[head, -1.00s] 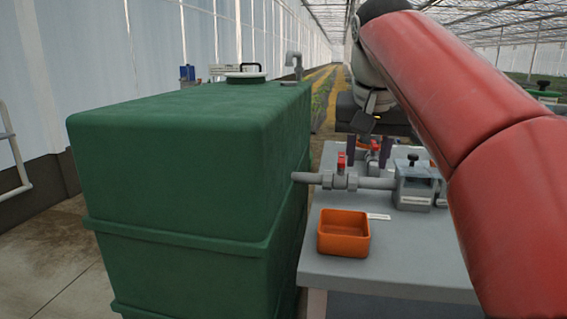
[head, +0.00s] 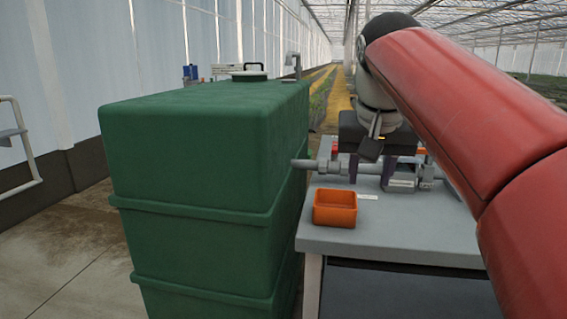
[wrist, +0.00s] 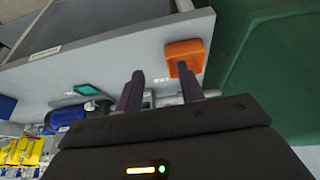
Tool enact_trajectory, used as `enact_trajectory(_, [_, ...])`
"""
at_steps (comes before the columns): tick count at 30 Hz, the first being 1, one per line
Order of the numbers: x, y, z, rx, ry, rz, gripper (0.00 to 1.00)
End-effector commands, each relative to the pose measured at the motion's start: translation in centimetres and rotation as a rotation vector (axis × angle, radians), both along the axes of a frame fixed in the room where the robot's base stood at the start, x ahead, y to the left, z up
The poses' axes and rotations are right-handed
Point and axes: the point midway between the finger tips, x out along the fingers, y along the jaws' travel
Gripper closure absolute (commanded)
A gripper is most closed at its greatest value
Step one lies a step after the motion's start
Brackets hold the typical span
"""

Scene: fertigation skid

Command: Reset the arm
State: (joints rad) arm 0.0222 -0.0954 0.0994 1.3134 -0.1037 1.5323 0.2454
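My gripper (head: 373,170) hangs from my red arm over the back part of the grey bench in the head view, in front of the grey pipe and valves. In the wrist view my gripper (wrist: 158,82) shows its two dark fingers well apart with nothing between them. The fingers stand above the bench, and the right fingertip overlaps the edge of the orange tray (wrist: 185,54) in that picture. The orange tray (head: 335,208) sits on the bench near its left front. My gripper and arm hide part of the pipework.
A large green tank (head: 205,160) stands left of the grey bench (head: 400,238), close beside it. A grey pipe (head: 305,163) runs along the back of the bench. The wrist view also shows a blue object (wrist: 66,117) and yellow packets (wrist: 22,152). Open floor lies left of the tank.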

Motion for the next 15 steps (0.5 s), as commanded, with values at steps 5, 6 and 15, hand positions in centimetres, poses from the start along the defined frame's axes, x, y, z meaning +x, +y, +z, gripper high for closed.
enact_trajectory(5, [-2.1,-0.1,-2.2,-0.008,-0.008,0.029,0.62])
enact_trajectory(6, [-2.7,-0.1,-2.9,-0.009,-0.011,0.037,0.62])
enact_trajectory(15, [-9.8,-0.8,-12.1,-0.012,-0.045,0.115,0.62])
